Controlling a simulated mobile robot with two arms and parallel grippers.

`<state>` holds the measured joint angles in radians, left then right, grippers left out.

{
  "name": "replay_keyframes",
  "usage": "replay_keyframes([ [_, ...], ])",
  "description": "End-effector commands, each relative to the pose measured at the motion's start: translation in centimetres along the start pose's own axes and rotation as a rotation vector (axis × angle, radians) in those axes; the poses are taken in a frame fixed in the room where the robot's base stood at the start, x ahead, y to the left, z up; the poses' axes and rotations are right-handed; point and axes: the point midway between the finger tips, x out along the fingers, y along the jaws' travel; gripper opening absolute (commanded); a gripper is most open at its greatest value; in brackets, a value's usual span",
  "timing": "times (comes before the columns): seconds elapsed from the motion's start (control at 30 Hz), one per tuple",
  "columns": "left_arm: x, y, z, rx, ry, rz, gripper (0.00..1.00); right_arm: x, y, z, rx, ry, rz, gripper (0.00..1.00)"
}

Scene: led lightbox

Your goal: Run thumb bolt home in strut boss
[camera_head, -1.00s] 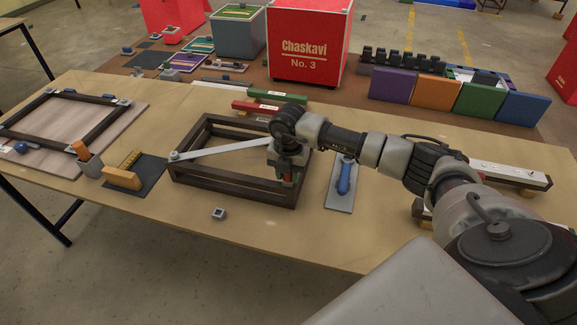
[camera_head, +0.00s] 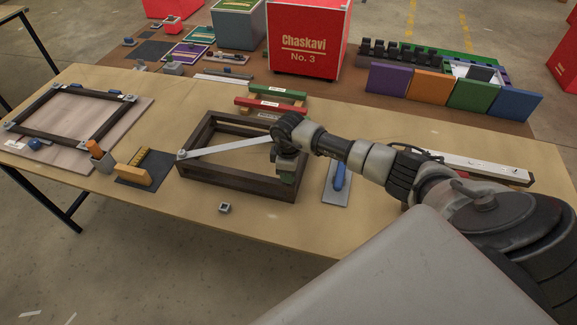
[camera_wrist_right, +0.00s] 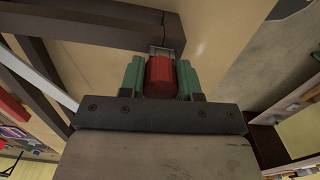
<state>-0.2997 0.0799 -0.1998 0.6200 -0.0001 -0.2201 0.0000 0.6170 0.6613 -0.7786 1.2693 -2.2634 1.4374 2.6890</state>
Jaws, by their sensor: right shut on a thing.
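The dark brown open box frame (camera_head: 235,188) stands on the table, with the pale metal strut (camera_head: 228,148) slanting across its top from the left corner toward my right wrist. My right gripper (camera_head: 287,180) is at the frame's right front corner, pointing down. In the right wrist view its green fingers are shut on the red thumb bolt (camera_wrist_right: 160,77). A small grey metal piece (camera_wrist_right: 161,50) shows just beyond the bolt at the end of a dark frame bar (camera_wrist_right: 95,24). How deep the bolt sits is hidden. My left gripper is not in view.
A small grey block (camera_head: 225,208) lies in front of the frame. A blue-handled tool (camera_head: 339,176) on a grey plate lies to the right. An orange block (camera_head: 134,175) on a dark mat is to the left. The front table strip is mostly clear.

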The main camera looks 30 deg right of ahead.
Motion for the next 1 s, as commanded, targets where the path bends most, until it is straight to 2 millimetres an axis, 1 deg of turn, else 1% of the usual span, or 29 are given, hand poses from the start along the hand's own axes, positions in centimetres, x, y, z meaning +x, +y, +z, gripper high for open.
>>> replay_keyframes([
  [0.2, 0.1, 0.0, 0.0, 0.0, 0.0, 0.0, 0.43, -0.1, 0.1, -0.1, 0.003, 0.003, 0.003, 0.0],
  [0.23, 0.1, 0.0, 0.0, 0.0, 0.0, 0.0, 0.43, -0.1, 0.1, -0.1, 0.003, 0.003, 0.003, 0.37],
  [0.4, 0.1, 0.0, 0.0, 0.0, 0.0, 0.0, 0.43, 0.0, 0.1, -0.1, 0.002, 0.002, 0.002, 0.62],
  [0.57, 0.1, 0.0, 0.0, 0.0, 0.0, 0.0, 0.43, 0.0, 0.0, -0.1, 0.001, 0.001, 0.001, 0.62],
  [0.63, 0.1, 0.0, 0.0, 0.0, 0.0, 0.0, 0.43, 0.0, 0.0, 0.0, 0.001, 0.001, 0.0, 0.58],
  [0.87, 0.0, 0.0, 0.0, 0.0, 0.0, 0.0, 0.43, -0.1, 0.0, 0.0, 0.0, 0.001, 0.0, 0.58],
  [0.93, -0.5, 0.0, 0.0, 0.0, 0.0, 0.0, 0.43, -0.6, 0.0, 0.0, 0.0, 0.001, 0.0, 0.58],
  [1.0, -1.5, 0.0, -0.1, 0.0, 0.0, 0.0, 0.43, -1.6, 0.0, 0.0, 0.0, 0.001, 0.001, 0.58],
])
